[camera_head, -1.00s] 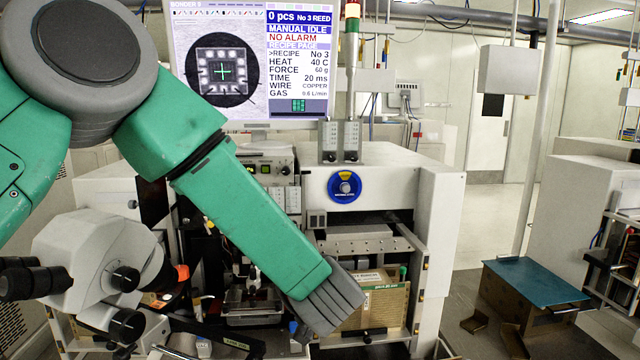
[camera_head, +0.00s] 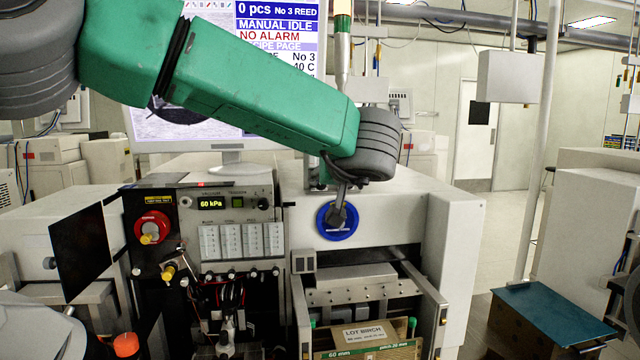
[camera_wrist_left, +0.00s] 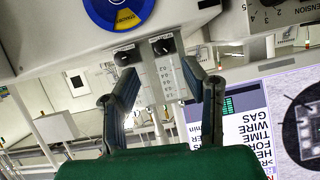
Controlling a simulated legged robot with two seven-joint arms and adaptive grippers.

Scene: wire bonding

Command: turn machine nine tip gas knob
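My left gripper (camera_head: 338,215) hangs in front of the machine in the head view, overlapping the blue round dial (camera_head: 323,232). In the left wrist view the gripper (camera_wrist_left: 163,70) is open and empty, its two dark fingers apart. Two small flow meters with black knobs, one knob at the right (camera_wrist_left: 163,46) and one at the left (camera_wrist_left: 125,57), show beyond and between the fingertips. No contact with a knob is visible. I cannot read which knob is tip gas. In the head view my wrist mostly hides the meters. My right gripper is not in view.
A monitor (camera_head: 232,150) stands behind my left arm. A control panel with a 60 kPa display (camera_head: 212,204) and red switch (camera_head: 152,226) is to the left. A lot box (camera_head: 365,338) sits below. A signal tower (camera_head: 342,50) rises behind my wrist.

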